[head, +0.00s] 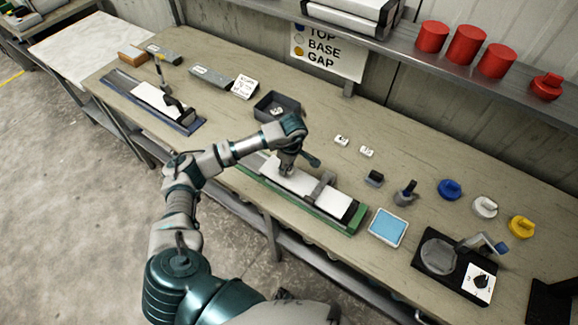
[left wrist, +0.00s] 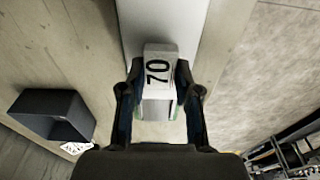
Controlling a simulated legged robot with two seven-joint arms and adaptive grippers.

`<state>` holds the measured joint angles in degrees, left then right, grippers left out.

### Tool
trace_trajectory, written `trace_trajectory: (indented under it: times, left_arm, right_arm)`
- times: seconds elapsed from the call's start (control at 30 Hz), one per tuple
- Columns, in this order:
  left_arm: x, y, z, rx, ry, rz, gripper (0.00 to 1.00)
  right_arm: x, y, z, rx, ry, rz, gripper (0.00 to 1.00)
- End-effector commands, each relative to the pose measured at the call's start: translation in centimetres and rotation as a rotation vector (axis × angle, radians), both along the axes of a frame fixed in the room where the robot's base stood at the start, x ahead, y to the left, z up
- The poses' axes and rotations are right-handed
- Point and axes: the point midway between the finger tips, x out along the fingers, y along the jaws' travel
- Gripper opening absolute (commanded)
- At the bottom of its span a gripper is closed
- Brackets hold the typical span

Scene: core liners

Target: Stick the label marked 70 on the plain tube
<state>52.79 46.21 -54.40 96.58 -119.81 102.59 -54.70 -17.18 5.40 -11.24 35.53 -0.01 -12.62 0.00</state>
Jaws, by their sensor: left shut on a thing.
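A plain white tube (head: 300,183) lies in a green cradle (head: 343,225) on the bench, with a grey clamp across it. My left gripper (head: 286,170) points down over the left part of this tube. In the left wrist view its fingers (left wrist: 155,92) are shut on a pale block-like label (left wrist: 158,72) marked 70. The white tube (left wrist: 197,20) shows just behind the label; I cannot tell whether they touch. My right gripper is not in view.
Two small marked labels (head: 342,140) lie behind the tube. A dark open bin (head: 277,106) stands behind my arm. A blue pad (head: 388,227), stamps and blue, white and yellow caps stand right. Another white tube (head: 158,100) lies far left.

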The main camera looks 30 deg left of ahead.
Motion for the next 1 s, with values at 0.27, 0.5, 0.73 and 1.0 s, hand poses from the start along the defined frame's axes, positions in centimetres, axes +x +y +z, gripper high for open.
trace_trajectory:
  times: [0.27, 0.5, 0.73, 1.0]
  left_arm:
    - [0.0, -0.3, -0.7, 0.003, 0.001, -0.001, 0.04]
    - [0.0, -0.5, -1.2, 0.006, 0.001, -0.001, 0.04]
    - [0.0, -0.2, -1.9, 0.003, 0.001, -0.001, 0.04]
    - [0.0, -0.1, -2.2, 0.003, 0.001, 0.000, 0.04]
  right_arm:
    - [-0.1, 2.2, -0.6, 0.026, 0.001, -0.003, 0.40]
    - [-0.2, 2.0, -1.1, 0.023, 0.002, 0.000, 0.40]
    - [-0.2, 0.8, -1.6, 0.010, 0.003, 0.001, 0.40]
    - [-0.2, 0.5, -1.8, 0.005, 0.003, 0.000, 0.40]
